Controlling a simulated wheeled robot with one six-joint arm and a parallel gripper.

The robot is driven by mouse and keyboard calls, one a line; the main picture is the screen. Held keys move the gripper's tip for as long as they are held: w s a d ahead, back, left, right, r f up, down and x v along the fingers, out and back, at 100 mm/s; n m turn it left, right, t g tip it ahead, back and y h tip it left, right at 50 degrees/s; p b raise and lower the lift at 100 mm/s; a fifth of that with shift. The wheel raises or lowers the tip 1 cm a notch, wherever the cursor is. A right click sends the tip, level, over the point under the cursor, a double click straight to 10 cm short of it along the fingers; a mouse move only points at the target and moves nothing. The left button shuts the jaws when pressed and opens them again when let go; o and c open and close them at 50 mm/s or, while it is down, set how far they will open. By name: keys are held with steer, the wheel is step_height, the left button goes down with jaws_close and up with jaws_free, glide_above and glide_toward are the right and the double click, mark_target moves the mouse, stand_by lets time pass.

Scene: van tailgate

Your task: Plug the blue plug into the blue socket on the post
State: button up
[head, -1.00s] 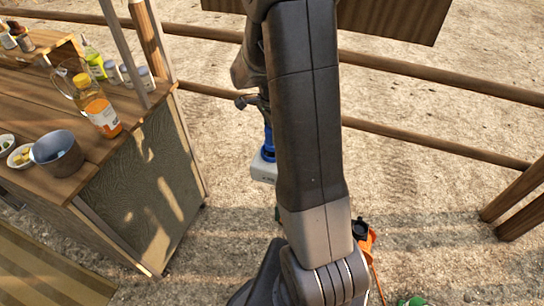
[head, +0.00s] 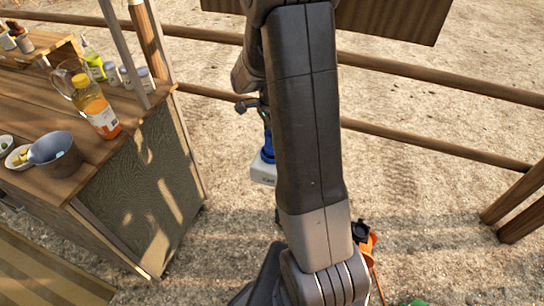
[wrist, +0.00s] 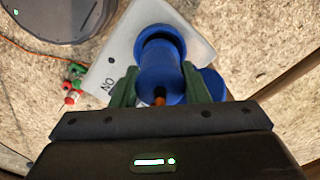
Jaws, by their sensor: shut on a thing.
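My gripper (wrist: 160,92) has green fingers, shut on the blue plug (wrist: 160,72), a blue cylinder with an orange cable end. The plug is lined up with the blue socket (wrist: 158,33), a round blue collar on a white box (wrist: 112,48). Its front end meets or overlaps the collar; I cannot tell how deep it sits. A blue flap (wrist: 212,83) is beside it on the right. In the head view the white box (head: 262,174) and blue parts (head: 267,150) show just left of my arm, which hides most of the post and gripper.
A wooden counter (head: 130,135) with a grey pot (head: 56,155) and an orange bottle (head: 98,110) stands at left. Wooden rails (head: 440,82) cross behind. Red and green connectors (wrist: 72,86) lie low at left in the wrist view. An orange object (head: 364,240) is right of my arm.

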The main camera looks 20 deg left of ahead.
steer(key=shift+f+b, duration=0.6)
steer(key=shift+f, duration=0.4)
steer(key=o, duration=1.2)
steer(key=shift+c, duration=0.2)
steer(key=shift+r, duration=0.1)
step_height(320, 180, up, 14)
steer(key=shift+f+p, duration=0.2)
steer(key=shift+p, duration=0.3)
steer(key=shift+f, duration=0.1)
